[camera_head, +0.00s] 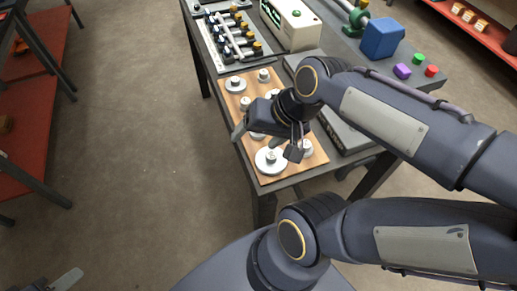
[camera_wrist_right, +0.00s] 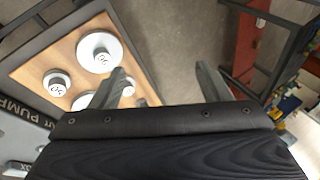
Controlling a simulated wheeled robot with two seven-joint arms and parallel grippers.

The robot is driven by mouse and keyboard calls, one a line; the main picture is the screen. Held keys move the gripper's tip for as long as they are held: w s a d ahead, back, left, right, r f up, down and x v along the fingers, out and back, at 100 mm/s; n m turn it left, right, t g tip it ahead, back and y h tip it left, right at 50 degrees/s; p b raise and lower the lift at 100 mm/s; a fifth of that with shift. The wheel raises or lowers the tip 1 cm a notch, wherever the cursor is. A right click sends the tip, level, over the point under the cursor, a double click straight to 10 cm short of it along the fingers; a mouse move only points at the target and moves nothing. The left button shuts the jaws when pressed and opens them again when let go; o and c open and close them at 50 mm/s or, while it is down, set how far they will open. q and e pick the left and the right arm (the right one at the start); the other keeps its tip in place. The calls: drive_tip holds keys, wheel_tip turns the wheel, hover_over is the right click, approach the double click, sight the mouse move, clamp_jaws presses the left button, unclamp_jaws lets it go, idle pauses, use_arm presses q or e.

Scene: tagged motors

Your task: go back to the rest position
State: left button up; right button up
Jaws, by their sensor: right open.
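My right gripper (camera_head: 265,142) is open over the near part of a wooden board with pale round weights. In the right wrist view its two fingers (camera_wrist_right: 160,70) stand wide apart with nothing between them. The board and weights show to the left of the fingers there, and bare floor shows beyond them. Of my left gripper, only a grey finger (camera_head: 66,280) and a dark bit show at the bottom left edge of the head view, so its opening cannot be told.
The wooden board (camera_head: 225,98) lies on a dark table (camera_head: 205,75). A rack of rods (camera_head: 233,35), a cream box (camera_head: 291,25), a blue block (camera_head: 382,38) and small coloured pieces (camera_head: 402,71) lie farther back. A red shelf (camera_head: 38,85) stands at left. The floor between is clear.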

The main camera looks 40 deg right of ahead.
drive_tip(key=s+a+n, duration=0.1)
drive_tip(key=n, duration=0.1)
drive_tip(key=s+a+f+n, duration=0.1)
drive_tip(key=s+n, duration=0.1)
drive_tip(key=n, duration=0.1)
drive_tip(key=shift+a+f+t+y, duration=0.1)
drive_tip(key=shift+a+t+y, duration=0.2)
drive_tip(key=shift+a+t, duration=0.1)
